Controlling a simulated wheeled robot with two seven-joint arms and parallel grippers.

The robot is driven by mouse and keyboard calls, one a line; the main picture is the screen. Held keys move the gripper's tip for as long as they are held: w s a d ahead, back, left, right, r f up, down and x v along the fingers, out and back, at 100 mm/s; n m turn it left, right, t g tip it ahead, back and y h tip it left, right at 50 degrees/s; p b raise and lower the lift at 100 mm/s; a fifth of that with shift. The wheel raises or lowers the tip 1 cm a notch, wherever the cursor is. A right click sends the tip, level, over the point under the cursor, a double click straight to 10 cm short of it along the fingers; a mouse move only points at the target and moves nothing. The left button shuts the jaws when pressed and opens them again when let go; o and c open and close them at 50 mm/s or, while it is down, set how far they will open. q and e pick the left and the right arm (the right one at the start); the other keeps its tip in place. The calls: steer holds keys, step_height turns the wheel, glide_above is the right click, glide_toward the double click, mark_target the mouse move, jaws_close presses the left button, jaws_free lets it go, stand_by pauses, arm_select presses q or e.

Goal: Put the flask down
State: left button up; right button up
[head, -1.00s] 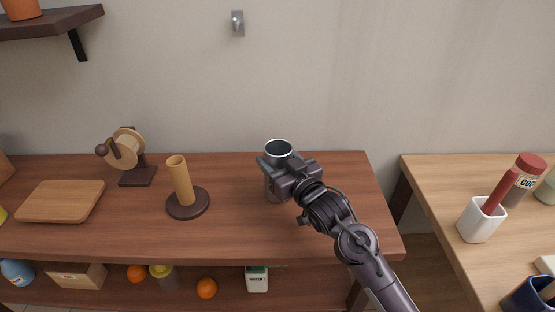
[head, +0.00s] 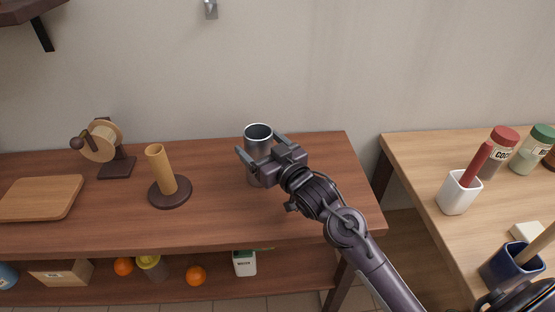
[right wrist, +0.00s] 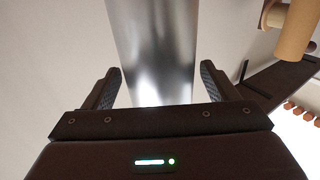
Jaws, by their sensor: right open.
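The flask (head: 257,147) is a shiny grey metal cylinder with an open top. It stands upright on the dark brown wooden table (head: 225,215), towards its right end. My right gripper (head: 262,148) is open, with one finger on each side of the flask. In the right wrist view the flask (right wrist: 152,50) rises between the spread fingers (right wrist: 160,85), with gaps visible on both sides. My gripper hides part of the flask's right side in the head view.
Left of the flask stand a wooden post on a round dark base (head: 170,192), a wheel-like wooden device (head: 103,145) and a cutting board (head: 40,198). A lighter table (head: 415,165) at right holds a white cup (head: 458,195) and jars. The table between post and flask is clear.

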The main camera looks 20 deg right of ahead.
steer(key=v, duration=1)
steer(key=shift+s, duration=0.3)
